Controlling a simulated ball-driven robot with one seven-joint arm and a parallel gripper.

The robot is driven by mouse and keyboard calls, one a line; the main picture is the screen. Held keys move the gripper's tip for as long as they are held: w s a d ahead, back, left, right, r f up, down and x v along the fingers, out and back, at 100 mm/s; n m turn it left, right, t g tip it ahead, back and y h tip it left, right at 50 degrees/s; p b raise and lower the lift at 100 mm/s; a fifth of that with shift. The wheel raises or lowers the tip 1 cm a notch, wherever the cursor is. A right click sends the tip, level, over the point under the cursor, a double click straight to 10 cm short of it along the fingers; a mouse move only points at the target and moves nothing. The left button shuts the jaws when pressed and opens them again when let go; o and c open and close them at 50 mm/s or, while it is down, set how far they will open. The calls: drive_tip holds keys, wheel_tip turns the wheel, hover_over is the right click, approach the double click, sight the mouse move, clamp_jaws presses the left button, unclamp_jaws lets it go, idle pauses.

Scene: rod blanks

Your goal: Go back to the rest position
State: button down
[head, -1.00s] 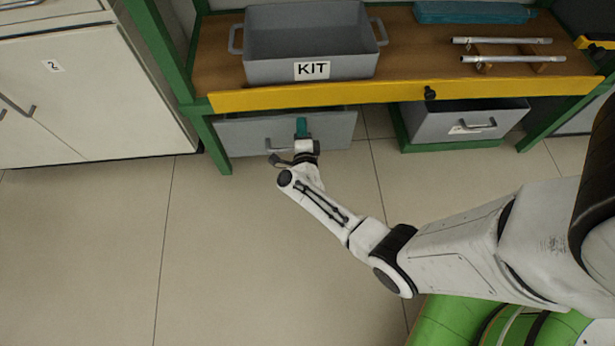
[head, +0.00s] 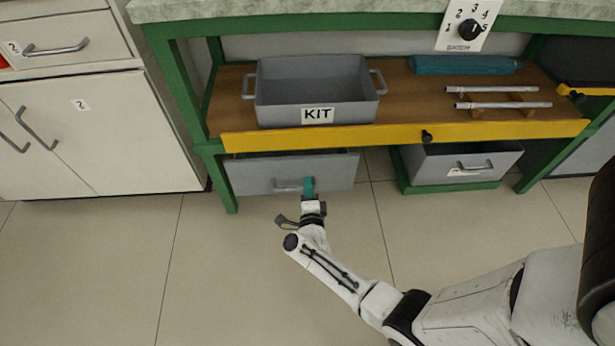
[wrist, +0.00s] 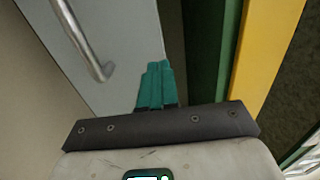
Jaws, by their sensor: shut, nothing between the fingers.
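My gripper (head: 309,187) is at the end of my arm, low in front of the left grey drawer (head: 245,178) under the bench. Its teal fingers are together with nothing between them. In the wrist view the shut fingers (wrist: 156,82) point toward the drawer front, to the right of the drawer's metal handle (wrist: 88,45). In the head view the fingers overlap the right end of that handle; I cannot tell whether they touch the drawer.
A grey KIT bin (head: 318,95) stands on the wooden shelf (head: 420,108), behind a yellow rail (head: 390,134). Two metal rods (head: 500,104) lie on supports at right. A second grey drawer (head: 440,165) is lower right. White cabinet (head: 90,130) at left. Open floor (head: 225,270) lies in front.

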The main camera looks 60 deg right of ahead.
drive_tip(key=p+v, duration=0.2)
drive_tip(key=v, duration=0.4)
drive_tip(key=shift+s+a, duration=0.25)
drive_tip(key=shift+a, duration=0.1)
drive_tip(key=shift+w, duration=0.1)
drive_tip(key=w+a+r+n+t+y, duration=0.45)
drive_tip(key=w+a+n+y, duration=0.35)
drive_tip(key=a+n+y, duration=0.6)
drive_tip(key=s+a+r+n+g+y, duration=0.2)
drive_tip(key=s+a+n+g+y, duration=0.15)
drive_tip(key=n, duration=0.35)
drive_tip(key=s+d+r+n+g+h, duration=0.2)
drive_tip(key=s+d+r+n+g, duration=0.3)
drive_tip(key=s, duration=0.6)
drive_tip(key=s+d+r+n+g+h, duration=0.1)
drive_tip(key=s+n+g+h, duration=0.1)
drive_tip(key=s+g, duration=0.65)
wheel_tip(320, 180, up, 33)
drive_tip(key=s+t+p, duration=0.2)
drive_tip(key=p, duration=3.1)
drive_tip(key=shift+a, duration=0.3)
